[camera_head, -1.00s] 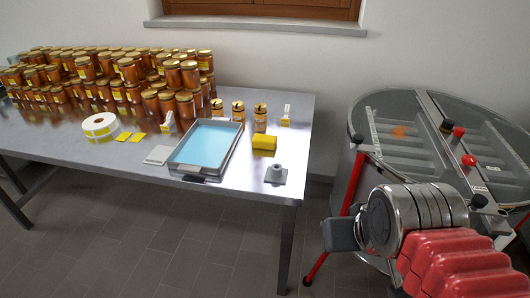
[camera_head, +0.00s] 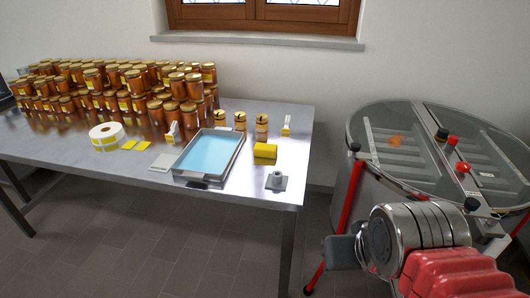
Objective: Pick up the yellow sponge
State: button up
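The yellow sponge (camera_head: 265,151) lies on the steel table near its right end, just right of the blue tray. It is a small block and nothing covers it. My arm shows at the lower right, with a metal joint and red ribbed sleeve. The dark grey end of my gripper (camera_head: 342,251) points left, below and to the right of the table, well apart from the sponge. Its fingers cannot be made out, so I cannot tell whether it is open or shut.
The steel table (camera_head: 140,185) carries a blue tray (camera_head: 208,154), a label roll (camera_head: 106,135), a grey stand (camera_head: 276,181), small jars (camera_head: 261,127) and many stacked honey jars (camera_head: 120,85). A round glass-topped drum (camera_head: 400,130) with red legs stands right. Floor shows between.

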aim_at(261, 150)
jog(key=u, duration=2.2)
jog(key=i, duration=1.45)
jog(key=z, duration=0.85)
